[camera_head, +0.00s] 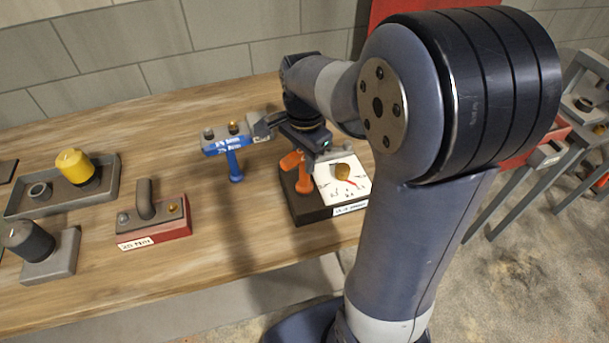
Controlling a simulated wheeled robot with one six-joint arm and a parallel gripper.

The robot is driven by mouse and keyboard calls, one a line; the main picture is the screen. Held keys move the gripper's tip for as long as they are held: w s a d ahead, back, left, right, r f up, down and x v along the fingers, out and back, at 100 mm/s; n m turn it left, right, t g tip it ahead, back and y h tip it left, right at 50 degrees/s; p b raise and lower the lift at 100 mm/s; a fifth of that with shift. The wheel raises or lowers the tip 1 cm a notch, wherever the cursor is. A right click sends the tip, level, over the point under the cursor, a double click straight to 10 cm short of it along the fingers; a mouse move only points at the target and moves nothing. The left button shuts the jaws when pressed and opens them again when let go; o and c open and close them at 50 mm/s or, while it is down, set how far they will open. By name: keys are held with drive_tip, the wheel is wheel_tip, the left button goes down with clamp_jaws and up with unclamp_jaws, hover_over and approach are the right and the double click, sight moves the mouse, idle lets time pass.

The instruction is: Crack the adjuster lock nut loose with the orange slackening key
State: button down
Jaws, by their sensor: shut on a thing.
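The orange key (300,172) is at the left side of a black stand (308,213), beside a white panel (353,189) with a yellow-orange part on it. The tool's blue handle (235,168) points towards the front. I cannot tell whether the blue tool is clear of the bench. I cannot identify the adjuster lock nut with certainty.
On the wooden bench (75,258) at left are a grey tray (112,188) with a yellow cap (74,166), a red block (155,231) and a dark cylinder (30,241). The bench between red block and black stand is clear. A grey wall (130,50) stands behind.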

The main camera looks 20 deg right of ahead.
drive_tip(key=shift+n, duration=0.9)
drive_tip(key=shift+r+p, duration=2.45)
drive_tip(key=shift+r, duration=0.35)
drive_tip(key=shift+f, duration=0.15)
